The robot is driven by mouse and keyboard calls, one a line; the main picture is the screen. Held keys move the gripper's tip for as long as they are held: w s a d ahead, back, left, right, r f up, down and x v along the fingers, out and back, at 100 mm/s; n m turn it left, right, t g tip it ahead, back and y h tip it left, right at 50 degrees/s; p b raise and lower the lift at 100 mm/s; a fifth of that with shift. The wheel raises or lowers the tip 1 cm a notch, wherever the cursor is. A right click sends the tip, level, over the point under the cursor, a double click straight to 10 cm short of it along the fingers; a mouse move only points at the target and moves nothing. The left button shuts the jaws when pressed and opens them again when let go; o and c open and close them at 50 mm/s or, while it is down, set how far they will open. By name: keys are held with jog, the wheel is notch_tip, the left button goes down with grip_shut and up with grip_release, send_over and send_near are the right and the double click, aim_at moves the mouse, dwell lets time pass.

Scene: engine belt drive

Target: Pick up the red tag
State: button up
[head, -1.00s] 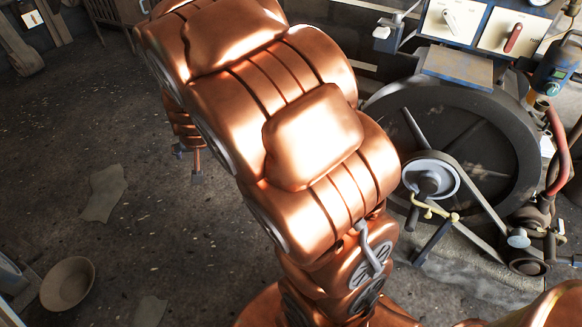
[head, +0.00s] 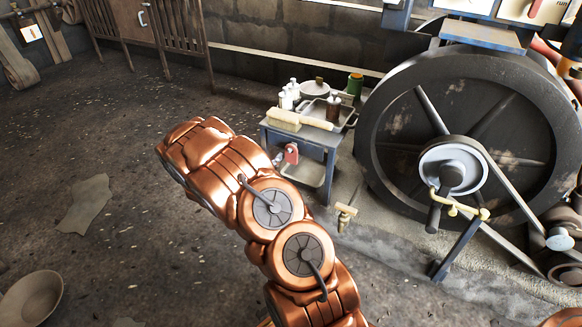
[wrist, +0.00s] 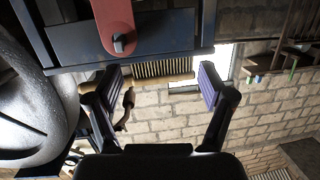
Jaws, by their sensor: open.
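In the head view a small red tag (head: 291,153) hangs at the front of the small blue-grey side table (head: 330,148). My gripper (wrist: 161,82) shows in the wrist view, its two fingers wide apart with nothing between them. A red piece (wrist: 112,18) with a rounded end and a dark peg shows at the top of the wrist view, against a dark blue-grey frame, beyond the left finger. I cannot tell for sure whether it is the same tag. In the head view my gripper is hidden behind my copper arm.
The side table carries bottles, a pot, a tray and a brush. A large dark flywheel (head: 384,130) with a belt stands to its right. A bowl (head: 32,300) lies at lower left. Open floor lies left of my arm.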

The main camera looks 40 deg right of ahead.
aim_at(291, 153)
jog(key=shift+s+d+f+m+g+h+b, duration=0.15)
jog(key=shift+s+d+f+h+b, duration=0.3)
jog(key=shift+d+f, duration=0.3)
jog(key=shift+s+d+f+m+g+h+b, duration=0.1)
jog(key=shift+s+d+f+g+h+b, duration=0.1)
jog(key=shift+s+d+f+h+b, duration=0.5)
jog(key=shift+s+d+f+m+g+h+b, duration=0.15)
jog(key=shift+d+f+b, duration=0.25)
jog(key=shift+d, duration=0.55)
jog(key=shift+d+f+b, duration=0.15)
jog(key=shift+d+b, duration=0.75)
jog(key=shift+d, duration=0.7)
jog(key=shift+b+x, duration=0.3)
jog(key=shift+x, duration=0.7)
jog(key=shift+w, duration=0.1)
jog(key=c, duration=1)
